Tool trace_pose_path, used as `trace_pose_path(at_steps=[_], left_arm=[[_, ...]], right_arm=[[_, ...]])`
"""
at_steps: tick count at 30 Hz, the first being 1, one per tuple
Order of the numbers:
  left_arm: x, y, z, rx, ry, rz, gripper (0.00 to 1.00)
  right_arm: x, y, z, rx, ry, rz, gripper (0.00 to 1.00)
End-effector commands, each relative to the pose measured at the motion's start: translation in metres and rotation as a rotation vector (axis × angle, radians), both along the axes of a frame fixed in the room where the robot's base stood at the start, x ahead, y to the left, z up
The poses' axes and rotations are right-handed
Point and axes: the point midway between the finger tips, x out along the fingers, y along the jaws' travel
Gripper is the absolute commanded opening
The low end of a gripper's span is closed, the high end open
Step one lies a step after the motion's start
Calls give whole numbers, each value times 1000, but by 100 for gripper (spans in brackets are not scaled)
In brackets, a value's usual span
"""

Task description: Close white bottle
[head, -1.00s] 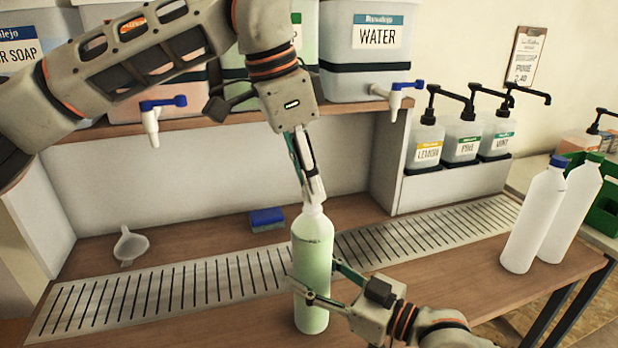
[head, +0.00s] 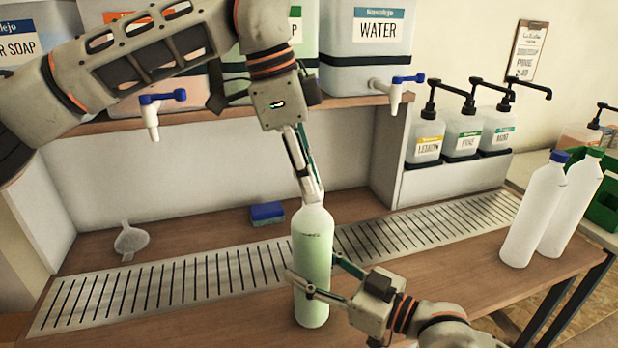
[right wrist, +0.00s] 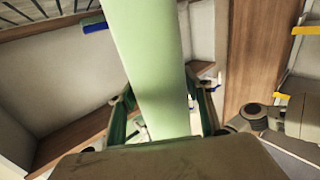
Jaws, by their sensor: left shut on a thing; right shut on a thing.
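A tall translucent white bottle (head: 313,262) filled with pale green liquid stands upright on the wooden counter, at the front of the metal grate. My right gripper (head: 318,279) is shut around its lower body, and the bottle also fills the middle of the right wrist view (right wrist: 150,60). My left gripper (head: 315,194) points down at the bottle's mouth from above. It is shut on what looks like a small white cap at the neck, mostly hidden by the fingers. I cannot tell how tightly the cap sits.
Two white bottles, one with a blue cap (head: 559,156) and one with a green cap (head: 596,152), stand at the right. A funnel (head: 131,241) and a blue sponge (head: 267,213) lie behind the grate (head: 165,290). Tapped drums (head: 368,66) and pump bottles (head: 462,133) stand behind.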

Motion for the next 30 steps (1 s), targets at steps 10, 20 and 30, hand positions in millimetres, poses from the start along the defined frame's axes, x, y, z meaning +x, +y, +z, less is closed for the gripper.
trace_pose_path(at_steps=[10, 20, 30], left_arm=[[4, -1, 0, 1, 1, -499, 17], [6, -3, -1, 4, 3, -944, 17], [7, -5, -1, 2, 3, -1319, 17]], right_arm=[[0, 0, 0, -1, 1, 0, 0], [0, 0, 0, -1, 1, -1, 0], [0, 0, 0, -1, 1, -1, 0]])
